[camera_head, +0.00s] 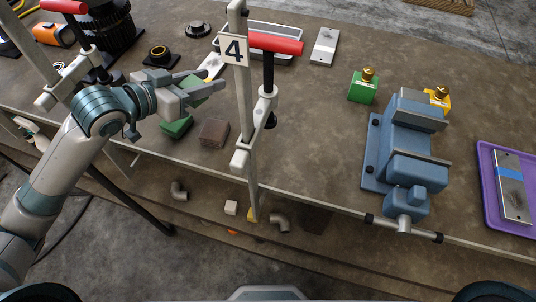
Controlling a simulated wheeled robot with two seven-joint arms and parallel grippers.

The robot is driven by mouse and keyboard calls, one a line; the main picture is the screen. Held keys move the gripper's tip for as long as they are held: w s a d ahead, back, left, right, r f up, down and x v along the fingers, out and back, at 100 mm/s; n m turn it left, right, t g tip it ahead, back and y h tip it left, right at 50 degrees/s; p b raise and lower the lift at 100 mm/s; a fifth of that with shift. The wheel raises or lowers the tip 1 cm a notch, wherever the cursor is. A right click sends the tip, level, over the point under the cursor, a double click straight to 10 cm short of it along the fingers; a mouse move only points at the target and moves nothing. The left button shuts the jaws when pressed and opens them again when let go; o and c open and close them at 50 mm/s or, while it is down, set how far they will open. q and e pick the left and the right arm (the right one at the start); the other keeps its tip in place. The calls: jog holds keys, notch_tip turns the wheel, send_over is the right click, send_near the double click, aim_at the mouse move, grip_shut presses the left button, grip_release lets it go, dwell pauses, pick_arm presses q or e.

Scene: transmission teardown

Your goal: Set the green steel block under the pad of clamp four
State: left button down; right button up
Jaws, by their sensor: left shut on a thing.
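My left gripper (202,86) comes in from the left and is shut on a green block (209,87), held above the table just left of clamp four. The fingers hide part of this block. A second, darker green block (177,127) lies on the table below the gripper. Clamp four (240,90) stands at the table's front edge with a "4" tag (233,50) and a red handle (276,43). Its dark pad (270,121) seems to be at the lower end of the screw; its gap to the table is hard to tell. My right gripper is not in view.
A brown block (213,133) lies left of clamp four's post. Another red-handled clamp (65,80) stands at the left. A blue vise (405,150), a green block with a brass knob (363,88) and a purple tray (488,190) are to the right. The tabletop between clamp four and the vise is clear.

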pick_arm(q)
jog(key=s+d+r+m+g+h+p, duration=0.1)
jog(key=s+d+m+g+h, duration=0.1)
jog(key=s+m+g, duration=0.2)
jog(key=s+d+r+m+g+h+p, duration=0.2)
jog(key=s+m+g+h, duration=0.1)
jog(key=s+m+g, duration=0.2)
jog(key=shift+s+d, duration=0.3)
jog(key=shift+s, duration=0.85)
jog(key=shift+f, duration=0.15)
